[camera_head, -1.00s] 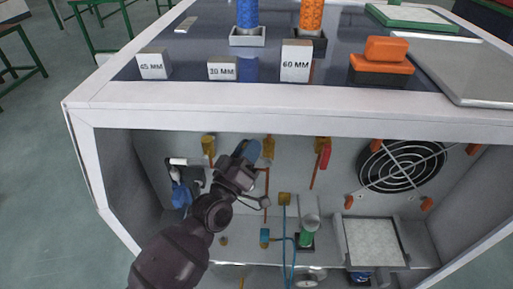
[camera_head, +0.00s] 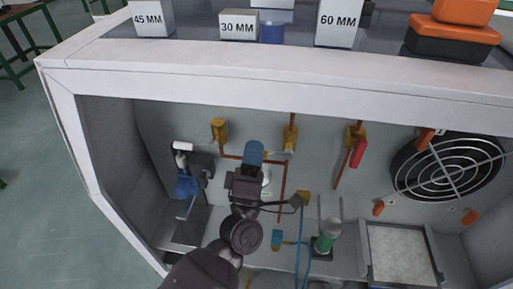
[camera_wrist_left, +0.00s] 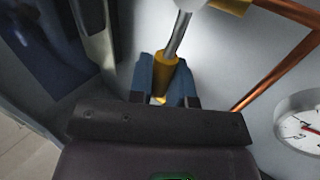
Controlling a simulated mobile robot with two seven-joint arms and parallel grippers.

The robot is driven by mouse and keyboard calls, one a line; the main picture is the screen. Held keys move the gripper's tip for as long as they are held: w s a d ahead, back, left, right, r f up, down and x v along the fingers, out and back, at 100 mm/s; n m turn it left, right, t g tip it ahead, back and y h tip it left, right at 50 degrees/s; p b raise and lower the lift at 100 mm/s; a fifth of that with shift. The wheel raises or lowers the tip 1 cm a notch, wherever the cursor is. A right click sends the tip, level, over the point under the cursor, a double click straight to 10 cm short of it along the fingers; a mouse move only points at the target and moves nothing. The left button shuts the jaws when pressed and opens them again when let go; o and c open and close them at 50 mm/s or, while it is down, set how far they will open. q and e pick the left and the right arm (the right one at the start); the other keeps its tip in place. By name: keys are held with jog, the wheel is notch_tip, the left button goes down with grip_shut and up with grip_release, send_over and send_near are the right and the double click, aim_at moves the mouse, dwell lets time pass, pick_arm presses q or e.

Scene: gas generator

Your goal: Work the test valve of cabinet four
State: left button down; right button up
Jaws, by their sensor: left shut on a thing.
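My left gripper (camera_head: 253,154) reaches into the open front of the white cabinet (camera_head: 285,48). Its blue fingers point toward the back wall. In the left wrist view the blue fingers (camera_wrist_left: 166,80) are shut on the yellow grip (camera_wrist_left: 166,68) of a valve lever. A metal rod (camera_wrist_left: 179,34) runs from the grip up to a brass-coloured body (camera_wrist_left: 229,4), partly cut off at the frame's top. In the head view the gripper hides the lever. No label for the valve is readable. My right gripper is out of view.
Copper pipes (camera_head: 284,188), a red-handled valve (camera_head: 359,152), a fan (camera_head: 447,167), a green cylinder (camera_head: 329,234) and a blue hose (camera_head: 299,245) are in the cabinet. A gauge (camera_wrist_left: 302,123) is right of the gripper in the wrist view. Marked blocks (camera_head: 239,25) stand on top.

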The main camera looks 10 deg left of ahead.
pick_arm(q)
jog(key=shift+f+n+y, duration=0.35)
jog(key=shift+n+y, duration=0.05)
jog(key=shift+n, duration=0.2)
jog(key=c, duration=1.1)
grip_release()
jog(key=shift+r, duration=0.1)
jog(key=v, duration=1.1)
jog(key=shift+b, duration=0.35)
jog(key=shift+r, duration=0.1)
